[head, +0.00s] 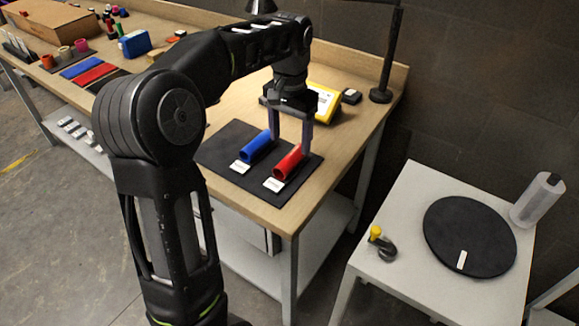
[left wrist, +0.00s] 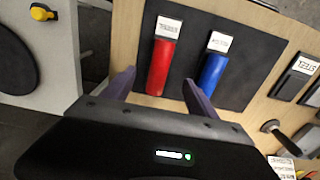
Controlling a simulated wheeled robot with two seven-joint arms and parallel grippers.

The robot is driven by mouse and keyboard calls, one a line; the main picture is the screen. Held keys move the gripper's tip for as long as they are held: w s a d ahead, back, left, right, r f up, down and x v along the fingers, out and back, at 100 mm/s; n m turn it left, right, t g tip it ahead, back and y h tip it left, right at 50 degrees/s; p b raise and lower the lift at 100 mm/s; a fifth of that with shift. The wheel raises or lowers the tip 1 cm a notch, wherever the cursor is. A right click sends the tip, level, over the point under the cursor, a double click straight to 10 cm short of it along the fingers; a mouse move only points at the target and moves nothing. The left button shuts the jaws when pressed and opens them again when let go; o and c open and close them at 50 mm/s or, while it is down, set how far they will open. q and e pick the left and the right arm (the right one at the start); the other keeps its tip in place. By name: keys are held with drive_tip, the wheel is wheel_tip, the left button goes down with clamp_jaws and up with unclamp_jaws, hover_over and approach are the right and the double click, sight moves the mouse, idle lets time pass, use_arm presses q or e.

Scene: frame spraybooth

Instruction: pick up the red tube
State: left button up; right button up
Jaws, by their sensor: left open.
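The red tube (head: 288,163) lies on a black mat (head: 217,150) on the wooden bench, with a white label card in front of it. It also shows in the left wrist view (left wrist: 161,62). A blue tube (head: 256,146) lies parallel to its left, with its own card; it shows in the left wrist view (left wrist: 213,70) too. My left gripper (head: 291,145) points down at the far end of the red tube, open and empty. In the left wrist view its fingers (left wrist: 158,77) stand either side of the red tube, apart from it. My right gripper is not in view.
A yellow device (head: 325,102) and a black stand (head: 381,95) are behind the gripper. Further left are a blue box (head: 135,44), flat blue and red pieces and a cardboard box (head: 48,20). A white side table (head: 405,205) with a black disc (head: 468,236) stands right.

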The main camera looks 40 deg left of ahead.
sight(291, 156)
use_arm(q)
drive_tip(key=shift+r, duration=0.1)
drive_tip(key=shift+f, duration=1.3)
drive_tip(key=shift+w+f, duration=0.1)
drive_tip(key=shift+f, duration=2.55)
clamp_jaws()
